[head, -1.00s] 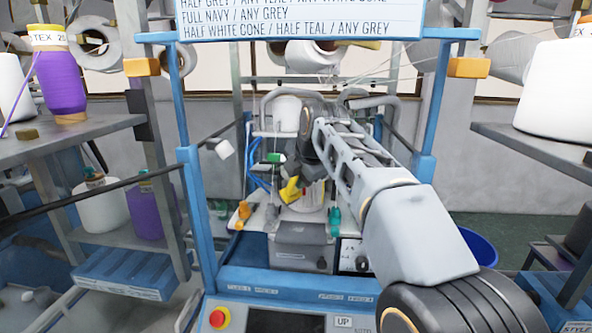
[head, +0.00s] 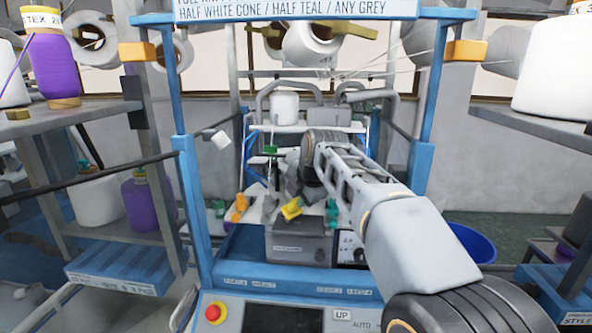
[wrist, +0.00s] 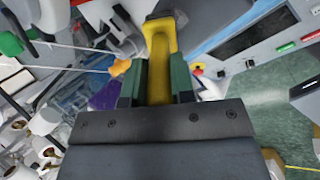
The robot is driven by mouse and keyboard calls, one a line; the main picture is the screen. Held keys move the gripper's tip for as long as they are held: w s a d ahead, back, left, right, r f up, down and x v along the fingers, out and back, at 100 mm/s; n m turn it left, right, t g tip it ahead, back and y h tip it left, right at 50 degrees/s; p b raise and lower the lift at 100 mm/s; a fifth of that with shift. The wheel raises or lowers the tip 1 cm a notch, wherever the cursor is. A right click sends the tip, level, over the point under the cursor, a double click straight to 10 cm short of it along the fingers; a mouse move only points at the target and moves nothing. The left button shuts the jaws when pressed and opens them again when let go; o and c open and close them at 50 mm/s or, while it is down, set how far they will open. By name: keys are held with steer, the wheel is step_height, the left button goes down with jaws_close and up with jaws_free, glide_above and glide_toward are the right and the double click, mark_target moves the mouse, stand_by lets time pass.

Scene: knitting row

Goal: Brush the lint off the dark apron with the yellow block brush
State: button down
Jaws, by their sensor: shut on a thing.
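The yellow block brush (head: 291,209) is in my gripper, just above the grey box on the machine in the head view. In the wrist view the brush (wrist: 160,62) stands between the two green fingers of my gripper (wrist: 157,80), which are shut on it. Its far end points away from the gripper. I cannot make out a dark apron or lint in either view.
The blue machine frame (head: 198,215) has posts on both sides of my arm. A control panel with a red button (head: 214,313) is at the front. Shelves with a purple cone (head: 53,62) stand left, and a white cone (head: 555,65) right. A blue bin (head: 472,243) is on the floor.

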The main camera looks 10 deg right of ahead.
steer(key=shift+d, duration=0.1)
steer(key=shift+w+a, duration=0.15)
steer(key=shift+a, duration=0.55)
step_height(320, 180, up, 4)
steer(key=p, duration=0.3)
steer(key=shift+d+r, duration=0.15)
steer(key=shift+r, duration=1.8)
steer(key=shift+f, duration=0.1)
